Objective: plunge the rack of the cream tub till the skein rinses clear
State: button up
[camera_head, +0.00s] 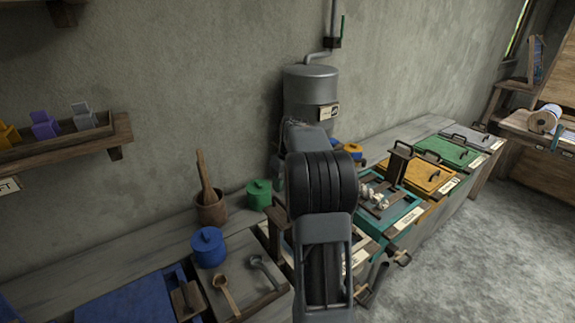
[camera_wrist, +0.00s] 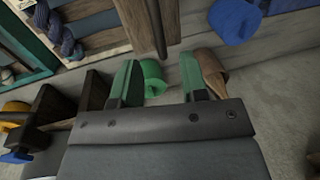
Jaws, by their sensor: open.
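The cream tub (camera_head: 359,257) is mostly hidden behind my arm in the head view; only a pale part of its front edge shows. In the wrist view, a pale-rimmed tub with wooden slats (camera_wrist: 100,22) lies at the top left. A dark blue twisted skein (camera_wrist: 58,32) lies at its left side. A wooden bar, perhaps the rack's handle (camera_wrist: 150,22), stands above my fingers in the picture. My gripper (camera_wrist: 160,80) is open with nothing between its green-padded fingers. It is hidden in the head view. The water in the tub cannot be made out.
A teal tub (camera_head: 402,222) with pale bundles stands right of my arm. Orange (camera_head: 415,177) and green (camera_head: 446,150) lidded tubs follow. Left are a spoon tray (camera_head: 240,283), a blue pot (camera_head: 208,248), a mortar (camera_head: 211,209) and a green pot (camera_head: 259,194). The floor at right is clear.

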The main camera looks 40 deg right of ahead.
notch_tip(320, 180, up, 8)
jog(key=d, duration=0.1)
jog(key=shift+d+r, duration=0.2)
jog(key=shift+d, duration=0.1)
jog(key=shift+a, duration=0.1)
